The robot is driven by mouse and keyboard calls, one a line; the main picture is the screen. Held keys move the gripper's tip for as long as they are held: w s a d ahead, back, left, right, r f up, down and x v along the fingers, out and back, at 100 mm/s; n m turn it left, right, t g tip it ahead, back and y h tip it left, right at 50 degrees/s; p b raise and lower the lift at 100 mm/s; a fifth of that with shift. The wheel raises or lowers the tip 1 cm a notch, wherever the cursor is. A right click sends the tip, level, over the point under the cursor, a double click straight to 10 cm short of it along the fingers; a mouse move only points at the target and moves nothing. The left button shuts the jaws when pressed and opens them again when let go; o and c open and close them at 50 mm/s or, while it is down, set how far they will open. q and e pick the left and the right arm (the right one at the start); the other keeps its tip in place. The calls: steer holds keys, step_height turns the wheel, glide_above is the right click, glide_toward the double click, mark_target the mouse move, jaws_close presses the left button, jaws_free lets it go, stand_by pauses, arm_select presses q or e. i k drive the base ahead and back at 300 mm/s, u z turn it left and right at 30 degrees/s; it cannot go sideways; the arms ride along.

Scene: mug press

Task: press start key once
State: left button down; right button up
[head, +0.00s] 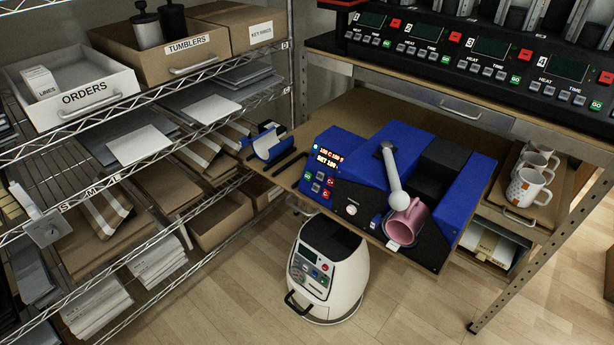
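The blue mug press (345,160) stands on the wooden bench top. Its front panel has a lit red display (329,156), a green key (307,176) that seems to read GO, red keys and several grey keys (318,183). I cannot read any key as "start" for certain. A pink mug (412,224) lies tilted at the right front of the press. A lever (390,165) with a white knob (399,200) stands over it and partly hides it. Neither of my grippers is clearly in view.
A row of larger machines (490,65) with similar panels stands on the shelf above. A tray of patterned mugs (527,186) is at right. A white appliance (328,262) stands on the floor below. A wire rack (150,120) fills the left. A blue curved part (268,147) sits beside the press.

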mark_target(308, 175)
steer(key=k, duration=0.65)
steer(key=z, duration=0.7)
steer(key=i, duration=1.1)
steer(key=u, duration=0.1)
